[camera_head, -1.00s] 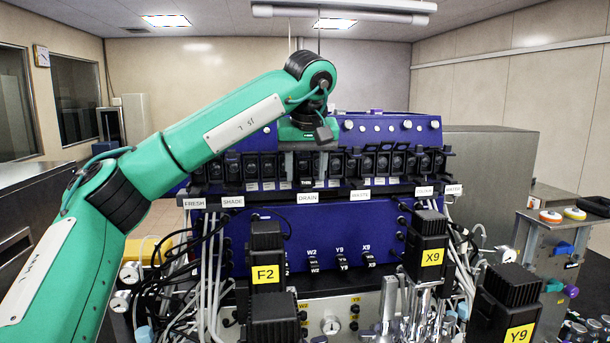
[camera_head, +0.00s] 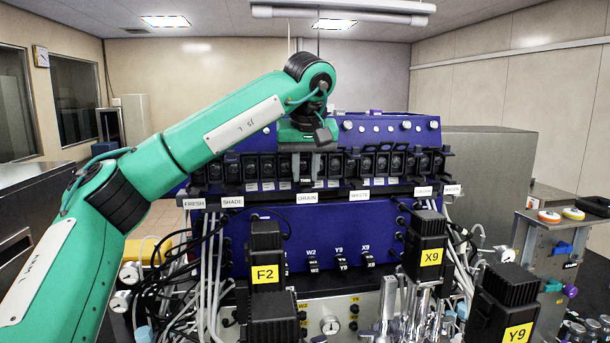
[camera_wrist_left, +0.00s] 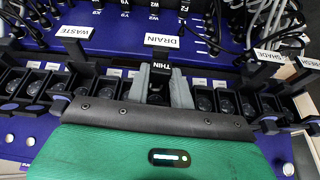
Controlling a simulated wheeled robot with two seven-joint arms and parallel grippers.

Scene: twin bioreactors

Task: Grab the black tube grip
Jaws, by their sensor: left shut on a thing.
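My left gripper (camera_head: 306,168) reaches down onto the row of black pump holders at the front of the blue bioreactor. Its grey fingers are shut on a black tube grip (camera_wrist_left: 161,72) marked THIN, which sits between the two fingertips in the left wrist view. In the head view the grip (camera_head: 305,182) shows as a small dark piece below the fingers, just above the DRAIN label (camera_head: 311,197). The tube itself is hard to make out behind the gripper. My right gripper is not in view.
Black holders (camera_head: 383,162) line the unit on both sides of the gripper. Labels SHADE (camera_head: 232,202) and WASTE (camera_head: 359,195) flank DRAIN. Black blocks marked F2 (camera_head: 265,274) and X9 (camera_head: 431,257) stand in front. White tubes (camera_head: 209,265) hang at the left.

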